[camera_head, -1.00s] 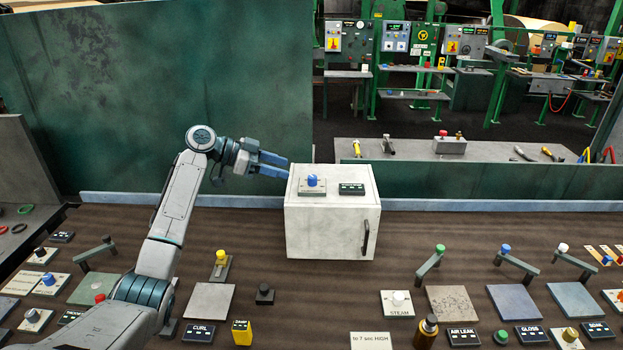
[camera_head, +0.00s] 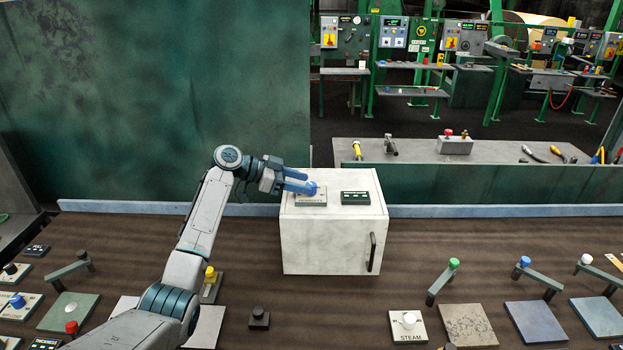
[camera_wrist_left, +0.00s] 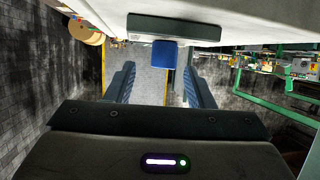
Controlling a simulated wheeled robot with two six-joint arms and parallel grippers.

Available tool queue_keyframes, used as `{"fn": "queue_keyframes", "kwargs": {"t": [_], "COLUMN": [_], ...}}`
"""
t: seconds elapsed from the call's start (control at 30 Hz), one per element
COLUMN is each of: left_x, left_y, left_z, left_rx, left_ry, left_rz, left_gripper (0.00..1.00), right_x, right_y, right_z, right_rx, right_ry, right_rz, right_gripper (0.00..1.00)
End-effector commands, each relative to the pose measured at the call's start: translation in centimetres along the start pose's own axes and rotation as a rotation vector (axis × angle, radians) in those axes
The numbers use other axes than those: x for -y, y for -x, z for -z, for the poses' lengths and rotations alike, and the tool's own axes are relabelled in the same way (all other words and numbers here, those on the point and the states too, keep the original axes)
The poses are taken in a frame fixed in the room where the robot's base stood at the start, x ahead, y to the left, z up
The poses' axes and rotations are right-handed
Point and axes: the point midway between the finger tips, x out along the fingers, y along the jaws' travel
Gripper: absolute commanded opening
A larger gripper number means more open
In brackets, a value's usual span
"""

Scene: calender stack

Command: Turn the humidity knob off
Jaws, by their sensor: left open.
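The blue humidity knob (camera_head: 311,188) stands on a small labelled plate (camera_head: 311,199) on top of the white box (camera_head: 330,240). It also shows in the left wrist view as a blue block (camera_wrist_left: 164,54) under its plate, ahead of and between the fingers. My left gripper (camera_head: 308,183) reaches in from the left, low over the box top, with its blue fingertips at the knob. In the left wrist view its two fingers (camera_wrist_left: 158,85) are apart, with nothing seen clasped. Whether a finger touches the knob cannot be told. My right gripper is not in view.
A dark labelled display (camera_head: 355,197) sits right of the knob on the box top. The box front has a dark handle (camera_head: 372,251). A green wall (camera_head: 160,100) stands behind on the left. Levers, plates and a STEAM button (camera_head: 408,321) fill the front of the brown bench.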

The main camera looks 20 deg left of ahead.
Motion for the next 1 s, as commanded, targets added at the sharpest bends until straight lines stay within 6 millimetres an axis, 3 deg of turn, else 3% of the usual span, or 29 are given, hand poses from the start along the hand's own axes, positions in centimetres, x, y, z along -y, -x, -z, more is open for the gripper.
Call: {"fn": "queue_keyframes", "kwargs": {"t": [0.03, 0.23, 0.6, 0.83, 1.0], "left_x": [-0.1, 0.0, 0.0, 0.0, 0.0], "left_y": [-0.8, -3.1, -3.7, -3.7, -3.7], "left_z": [0.4, 0.1, -0.1, 0.0, 0.0], "left_rx": [0.0, 0.0, 0.001, 0.001, 0.001], "left_ry": [0.003, 0.001, -0.001, -0.001, 0.0], "left_rz": [-0.003, -0.001, 0.0, 0.001, 0.005], "left_gripper": [0.48, 0.48, 0.48, 0.04, 0.04], "right_x": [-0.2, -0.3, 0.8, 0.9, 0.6], "right_y": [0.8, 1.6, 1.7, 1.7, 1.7], "right_z": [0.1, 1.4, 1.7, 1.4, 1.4], "right_rx": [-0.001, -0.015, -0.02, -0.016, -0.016], "right_ry": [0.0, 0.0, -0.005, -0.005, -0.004], "right_rz": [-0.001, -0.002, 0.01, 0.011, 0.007], "right_gripper": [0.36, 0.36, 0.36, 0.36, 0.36]}}
